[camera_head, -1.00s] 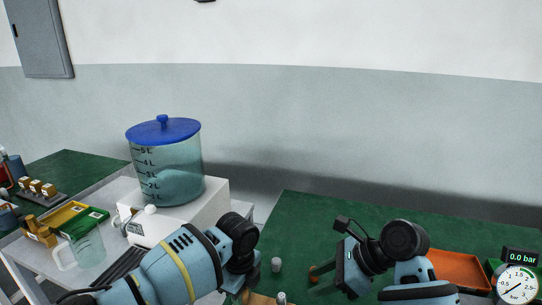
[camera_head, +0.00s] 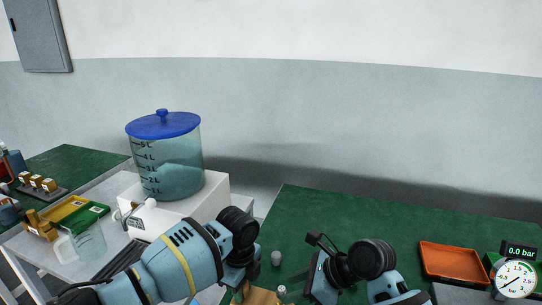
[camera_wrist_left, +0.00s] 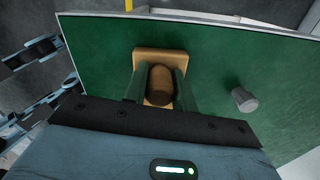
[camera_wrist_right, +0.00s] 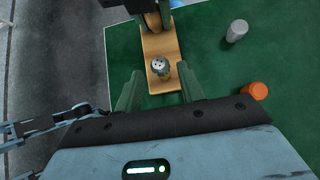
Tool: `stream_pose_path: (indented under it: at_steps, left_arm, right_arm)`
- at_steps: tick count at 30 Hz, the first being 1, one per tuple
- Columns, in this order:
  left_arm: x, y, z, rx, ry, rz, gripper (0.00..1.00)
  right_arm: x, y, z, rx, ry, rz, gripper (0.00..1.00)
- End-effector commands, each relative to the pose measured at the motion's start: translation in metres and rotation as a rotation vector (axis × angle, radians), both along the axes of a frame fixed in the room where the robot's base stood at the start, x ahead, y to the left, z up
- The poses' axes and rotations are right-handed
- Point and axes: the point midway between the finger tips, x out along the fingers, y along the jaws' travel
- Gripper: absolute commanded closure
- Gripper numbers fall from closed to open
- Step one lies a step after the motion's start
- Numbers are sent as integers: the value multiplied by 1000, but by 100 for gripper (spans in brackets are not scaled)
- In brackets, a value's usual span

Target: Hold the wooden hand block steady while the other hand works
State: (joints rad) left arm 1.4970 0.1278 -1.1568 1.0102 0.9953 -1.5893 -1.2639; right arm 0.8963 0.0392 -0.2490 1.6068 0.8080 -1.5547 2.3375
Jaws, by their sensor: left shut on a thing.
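The wooden hand block (camera_wrist_right: 163,50) shows in the right wrist view as a light brown board on the green table, with a small grey metal piece (camera_wrist_right: 159,68) with dark holes on its near end. In the left wrist view its wooden end (camera_wrist_left: 160,54) and a brown rounded part (camera_wrist_left: 160,82) show between my left fingers. My left gripper (camera_wrist_left: 159,92) is shut on it. In the head view, only a corner of the block (camera_head: 262,296) shows. My right gripper (camera_wrist_right: 160,92) is open, its fingers either side of the block's near end; I cannot tell if they touch it.
A grey cylinder (camera_wrist_right: 237,31) and an orange cylinder (camera_wrist_right: 254,90) stand right of the block in the right wrist view. An orange tray (camera_head: 454,262) and a pressure gauge (camera_head: 515,278) are at the right. A lidded water tank (camera_head: 166,160) stands on a white box at the left.

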Motion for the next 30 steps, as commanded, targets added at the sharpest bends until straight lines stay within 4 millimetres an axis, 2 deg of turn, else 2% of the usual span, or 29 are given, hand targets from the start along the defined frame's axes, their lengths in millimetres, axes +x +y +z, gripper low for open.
stream_pose_path:
  at_steps: [10,23,25,30]
  left_arm:
    - [0,0,0,0,-1,0,100]
    - [0,0,0,0,-1,0,100]
    - [0,0,0,0,-1,0,100]
    - [0,0,0,0,-1,0,100]
  right_arm:
    - [8,25,-25,0,1,1,61]
    - [10,29,-29,-1,-2,1,61]
    - [10,29,-29,-1,-2,1,66]
    - [10,29,-29,-1,-2,1,89]
